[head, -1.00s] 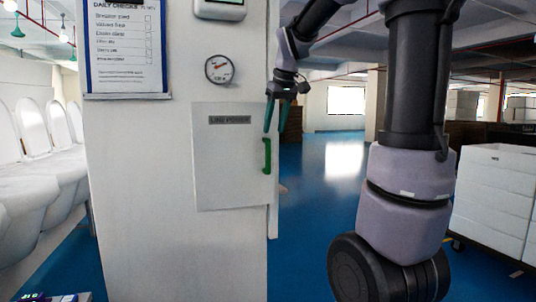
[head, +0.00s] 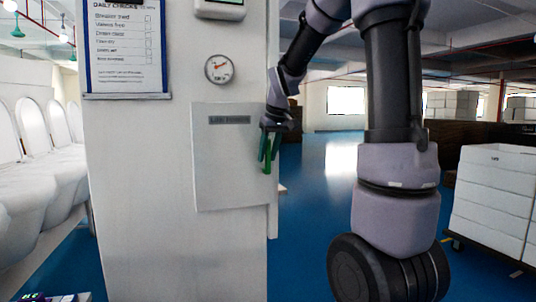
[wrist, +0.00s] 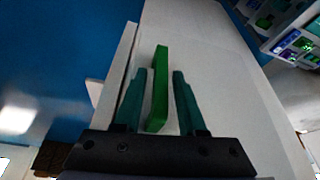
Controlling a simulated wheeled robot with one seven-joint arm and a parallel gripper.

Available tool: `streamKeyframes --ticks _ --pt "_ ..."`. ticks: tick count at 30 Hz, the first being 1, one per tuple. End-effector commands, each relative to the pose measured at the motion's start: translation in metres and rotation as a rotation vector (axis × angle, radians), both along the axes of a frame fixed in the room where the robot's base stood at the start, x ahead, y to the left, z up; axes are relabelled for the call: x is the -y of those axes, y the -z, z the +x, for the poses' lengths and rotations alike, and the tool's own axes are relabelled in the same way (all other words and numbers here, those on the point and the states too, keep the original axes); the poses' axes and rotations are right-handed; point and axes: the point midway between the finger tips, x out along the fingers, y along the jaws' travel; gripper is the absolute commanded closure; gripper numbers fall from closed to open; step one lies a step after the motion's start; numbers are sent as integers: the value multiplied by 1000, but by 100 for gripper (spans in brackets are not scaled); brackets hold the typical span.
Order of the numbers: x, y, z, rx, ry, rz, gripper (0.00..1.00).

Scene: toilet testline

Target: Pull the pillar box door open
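The pillar box door (head: 232,170) is a pale grey panel on the white pillar, with a dark label strip near its top. It looks closed. Its green vertical handle (head: 267,157) is at the door's right edge and is partly hidden by my gripper in the head view. My gripper (head: 269,158) is at the handle, pointing down along it. In the wrist view the green handle (wrist: 160,88) stands between the two teal fingers of my gripper (wrist: 157,88), nearer the left finger. The fingers are apart, with a clear gap on the right side.
Above the door are a round gauge (head: 219,69) and a framed checklist (head: 127,48) on the pillar (head: 150,200). White toilet seats (head: 35,150) line the left. White stacked boxes (head: 492,200) stand at the right. Blue floor (head: 310,230) is open right of the pillar.

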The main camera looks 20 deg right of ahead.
Motion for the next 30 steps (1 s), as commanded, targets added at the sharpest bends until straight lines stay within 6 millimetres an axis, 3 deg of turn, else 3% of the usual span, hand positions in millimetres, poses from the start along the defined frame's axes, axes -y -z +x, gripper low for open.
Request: streamKeyframes --ticks 1,2,3,30 --pt "0 0 0 0 0 0 83" --pt "0 0 0 0 0 0 95" --pt "0 0 0 0 0 0 100" --pt "0 0 0 0 1 0 100"
